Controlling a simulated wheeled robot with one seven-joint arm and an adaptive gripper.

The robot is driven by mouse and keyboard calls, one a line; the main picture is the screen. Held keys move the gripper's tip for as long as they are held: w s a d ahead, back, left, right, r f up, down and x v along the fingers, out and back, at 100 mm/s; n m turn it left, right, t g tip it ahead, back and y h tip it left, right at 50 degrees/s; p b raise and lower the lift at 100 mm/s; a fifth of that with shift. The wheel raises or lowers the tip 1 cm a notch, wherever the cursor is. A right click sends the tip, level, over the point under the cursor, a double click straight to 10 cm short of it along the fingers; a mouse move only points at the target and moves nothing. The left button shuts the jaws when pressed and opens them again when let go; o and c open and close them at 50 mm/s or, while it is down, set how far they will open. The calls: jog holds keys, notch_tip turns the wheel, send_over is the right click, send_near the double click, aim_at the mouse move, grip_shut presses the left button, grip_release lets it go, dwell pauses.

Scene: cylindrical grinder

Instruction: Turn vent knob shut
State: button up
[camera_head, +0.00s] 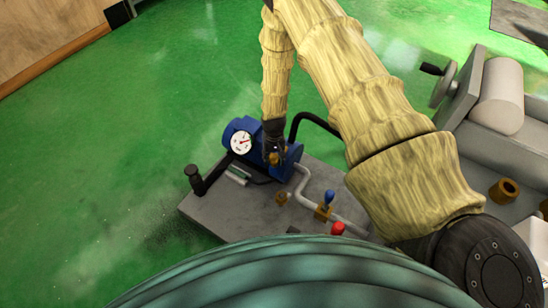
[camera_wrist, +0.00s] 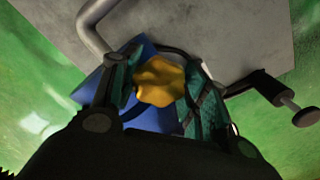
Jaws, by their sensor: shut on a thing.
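The vent knob (camera_wrist: 160,82) is a yellow, lobed knob in the middle of the wrist view. It sits above the blue pump body (camera_wrist: 88,88). My gripper (camera_wrist: 158,88) has one finger on each side of the knob and is shut on it. In the head view my gripper (camera_head: 273,152) reaches down onto the blue unit (camera_head: 290,160). Only a small yellow-brown part of the knob shows there, beneath the fingers. The knob's turn angle cannot be told.
A round white gauge (camera_head: 241,143) sits just left of my gripper. A grey pipe (camera_head: 303,185), a blue-handled valve (camera_head: 327,198) and a red knob (camera_head: 338,228) stand to the right on the grey base plate (camera_head: 225,212). Green floor lies clear beyond.

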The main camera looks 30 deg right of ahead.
aim_at(274, 158)
dwell(0.4)
jog(key=o, duration=1)
jog(key=shift+r, duration=0.1)
notch_tip(274, 158, up, 12)
jog(key=shift+f, duration=0.1)
dwell(0.5)
jog(key=s+a+r+n+p, duration=0.1)
jog(key=s+a+r+p, duration=0.2)
jog(key=s, duration=0.9)
jog(key=s+a+r+n+p, duration=0.1)
jog(key=s+a+r+p, duration=0.2)
jog(key=s+p, duration=0.6)
jog(key=s+a+r+n+p, duration=0.1)
jog(key=s+a+r+p, duration=0.2)
jog(key=s, duration=1.2)
jog(key=shift+s+a+r+n+p, duration=0.2)
jog(key=shift+r+p, duration=0.25)
jog(key=shift+p, duration=0.35)
jog(key=shift+s+a+r+n+p, duration=0.2)
jog(key=shift+r+p, duration=0.25)
jog(key=shift+p, duration=0.35)
